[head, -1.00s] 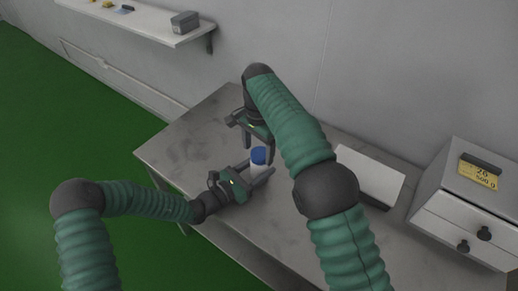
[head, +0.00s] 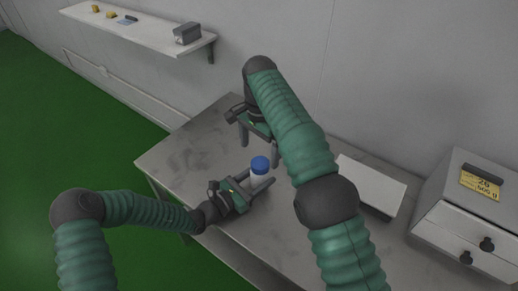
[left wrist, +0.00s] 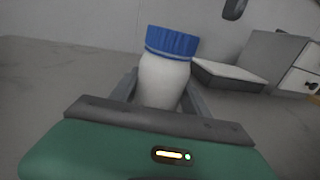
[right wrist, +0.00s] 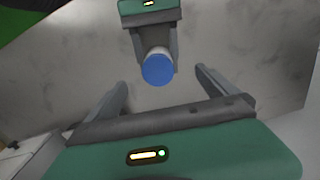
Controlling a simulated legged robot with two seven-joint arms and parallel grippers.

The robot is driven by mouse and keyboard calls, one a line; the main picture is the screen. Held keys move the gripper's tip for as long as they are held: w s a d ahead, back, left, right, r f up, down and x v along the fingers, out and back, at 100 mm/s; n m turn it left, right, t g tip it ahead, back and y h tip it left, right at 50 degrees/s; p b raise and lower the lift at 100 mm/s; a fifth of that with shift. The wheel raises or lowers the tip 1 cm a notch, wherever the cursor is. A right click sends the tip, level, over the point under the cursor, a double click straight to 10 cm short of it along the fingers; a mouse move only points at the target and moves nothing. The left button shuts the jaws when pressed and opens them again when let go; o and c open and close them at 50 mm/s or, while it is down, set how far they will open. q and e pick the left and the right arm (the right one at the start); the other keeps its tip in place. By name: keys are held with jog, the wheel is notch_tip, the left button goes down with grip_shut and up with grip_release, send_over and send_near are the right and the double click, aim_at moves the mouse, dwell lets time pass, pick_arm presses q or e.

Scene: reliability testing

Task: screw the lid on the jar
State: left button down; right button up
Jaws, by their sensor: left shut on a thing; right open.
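The white jar (left wrist: 162,80) stands between the fingers of my left gripper (head: 258,186), which is shut on it. The blue lid (head: 260,164) sits on top of the jar; in the left wrist view the lid (left wrist: 172,42) looks slightly tilted with the jar. In the right wrist view the lid (right wrist: 158,69) is seen from above and hides most of the jar. My right gripper (head: 259,150) is open and empty, above and behind the lid. Its fingers (right wrist: 163,85) are apart and not touching the lid.
The grey table (head: 185,150) is clear to the left of the jar. A white-topped flat box (head: 372,184) lies to the right, and a drawer cabinet (head: 463,215) stands at far right. A wall shelf (head: 140,32) holds small items.

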pick_arm(q)
jog(key=shift+c, duration=2.3)
grip_release()
jog(key=p+v, duration=0.2)
jog(key=v, duration=1.5)
pick_arm(e)
notch_tip(320, 180, up, 2)
jog(key=shift+r, duration=0.15)
pick_arm(q)
jog(key=shift+f, duration=0.1)
